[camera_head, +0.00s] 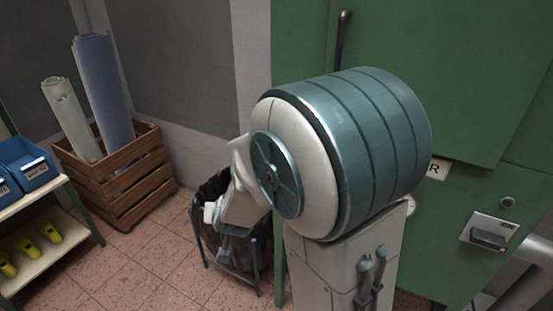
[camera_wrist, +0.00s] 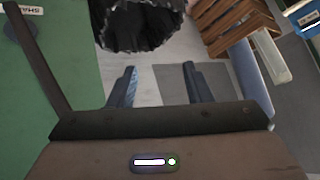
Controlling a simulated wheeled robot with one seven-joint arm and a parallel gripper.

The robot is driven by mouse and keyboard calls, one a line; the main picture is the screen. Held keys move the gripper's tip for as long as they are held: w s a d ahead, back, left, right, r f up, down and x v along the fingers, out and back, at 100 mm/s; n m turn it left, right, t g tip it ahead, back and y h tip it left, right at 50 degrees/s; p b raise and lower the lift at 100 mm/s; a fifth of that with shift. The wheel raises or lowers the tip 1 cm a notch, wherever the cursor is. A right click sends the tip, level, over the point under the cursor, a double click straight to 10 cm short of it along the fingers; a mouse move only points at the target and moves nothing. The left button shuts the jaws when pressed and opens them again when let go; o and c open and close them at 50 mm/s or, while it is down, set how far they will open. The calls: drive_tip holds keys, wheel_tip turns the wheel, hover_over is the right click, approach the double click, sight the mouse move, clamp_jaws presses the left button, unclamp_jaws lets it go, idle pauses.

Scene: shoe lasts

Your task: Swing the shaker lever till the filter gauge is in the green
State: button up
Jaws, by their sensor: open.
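A green cabinet (camera_head: 485,40) stands behind my arm; a label ending in R (camera_head: 438,169) shows at my arm's edge. In the wrist view, a label starting SHA (camera_wrist: 24,8) is on a green panel (camera_wrist: 50,75) at the left. A long dark rod (camera_wrist: 38,55) slants down across that panel; it may be the shaker lever, but I cannot be sure. My gripper (camera_wrist: 158,72) is open, with nothing between its two fingers and the rod to their left. I cannot make out the filter gauge. My arm hides much of the cabinet in the head view.
A black-lined bin (camera_head: 212,190) stands on the tiled floor. A wooden crate (camera_head: 125,190) with rolls (camera_head: 103,88) is at the left, beside a shelf (camera_head: 45,262) with blue bins. A dark upright handle (camera_head: 342,40) and a small box (camera_head: 487,233) are on the cabinet.

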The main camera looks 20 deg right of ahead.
drive_tip(key=s+d+r+m+t+h+p, duration=0.1)
drive_tip(key=d+r+m+t+h+p, duration=0.15)
drive_tip(key=d+h, duration=0.95)
drive_tip(key=w+d+h+p, duration=0.1)
drive_tip(key=w+d+p, duration=0.3)
drive_tip(key=w+d, duration=0.4)
drive_tip(key=shift+d+h, duration=0.3)
drive_tip(key=shift+g, duration=0.25)
clamp_jaws()
